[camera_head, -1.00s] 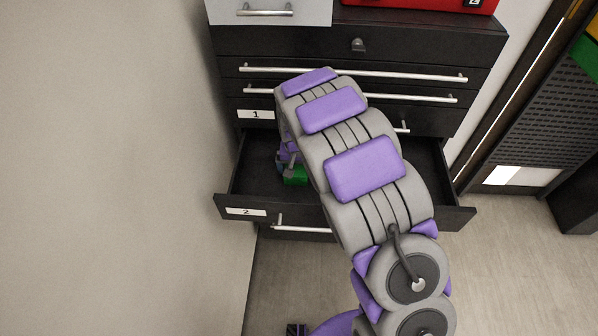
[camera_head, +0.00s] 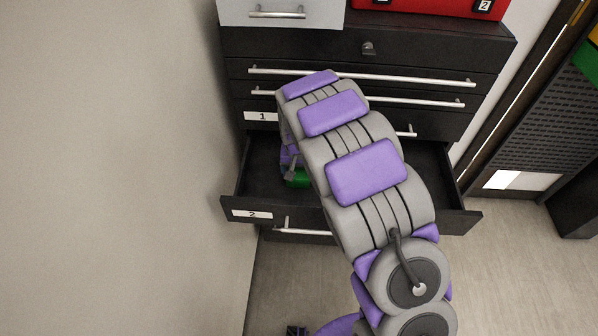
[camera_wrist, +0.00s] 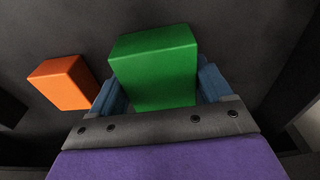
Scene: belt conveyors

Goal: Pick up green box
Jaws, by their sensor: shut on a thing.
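The green box (camera_wrist: 155,68) fills the space between the two blue fingers of my gripper (camera_wrist: 157,92) in the wrist view. My gripper is shut on it. In the head view the green box (camera_head: 297,178) shows only in part, inside the open drawer labelled 2 (camera_head: 290,216), with my arm covering much of it. My gripper (camera_head: 291,166) reaches down into this drawer. Whether the box touches the drawer floor cannot be told.
An orange box (camera_wrist: 64,83) lies left of the green box in the drawer. The drawer's front and side walls surround my gripper. Closed drawers with bar handles (camera_head: 360,78) are above. A plain wall (camera_head: 110,170) stands close on the left.

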